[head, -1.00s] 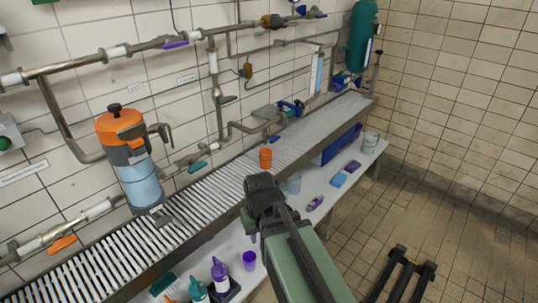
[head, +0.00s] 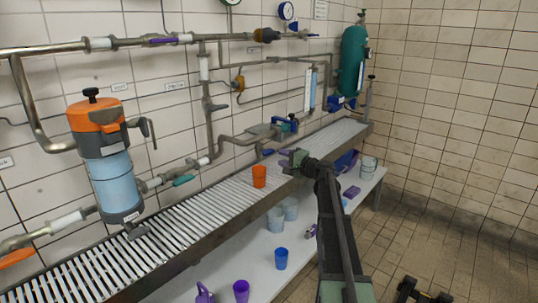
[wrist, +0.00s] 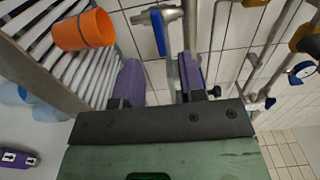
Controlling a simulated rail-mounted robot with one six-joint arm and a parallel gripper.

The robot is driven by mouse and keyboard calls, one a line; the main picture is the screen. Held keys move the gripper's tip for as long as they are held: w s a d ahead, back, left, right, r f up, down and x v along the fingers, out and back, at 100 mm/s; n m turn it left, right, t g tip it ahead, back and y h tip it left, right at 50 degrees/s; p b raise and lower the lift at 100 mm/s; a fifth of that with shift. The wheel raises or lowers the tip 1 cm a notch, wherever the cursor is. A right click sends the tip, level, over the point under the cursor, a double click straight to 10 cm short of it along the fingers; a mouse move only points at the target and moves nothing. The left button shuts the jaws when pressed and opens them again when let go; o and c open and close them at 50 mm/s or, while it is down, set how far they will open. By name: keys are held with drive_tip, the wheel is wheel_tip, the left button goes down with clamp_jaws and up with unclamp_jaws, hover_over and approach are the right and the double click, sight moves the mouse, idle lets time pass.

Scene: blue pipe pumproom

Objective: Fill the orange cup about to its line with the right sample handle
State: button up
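The orange cup (head: 259,176) stands upright on the slatted rack, below the pipes. It also shows at upper left in the wrist view (wrist: 83,30), with a thin dark line around it; its contents are hidden. A small blue handle (head: 268,152) sits on a tap just above and right of the cup. In the wrist view a blue lever (wrist: 158,32) hangs from a metal tap beyond my fingers. My gripper (head: 288,159) is right of the cup, over the rack's front edge. Its purple fingers (wrist: 160,78) are apart with nothing between them.
A teal handle (head: 183,180) is on the pipe at left, beside the blue-liquid filter housing (head: 112,180). The slatted rack (head: 190,222) is clear left of the cup. Blue and purple cups (head: 281,258) stand on the white lower shelf. Pipes run close behind the rack.

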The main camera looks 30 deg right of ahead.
sight(271, 153)
drive_tip(key=x, duration=0.7)
drive_tip(key=shift+w+a, duration=0.15)
drive_tip(key=shift+w, duration=0.1)
drive_tip(key=shift+c, duration=0.4)
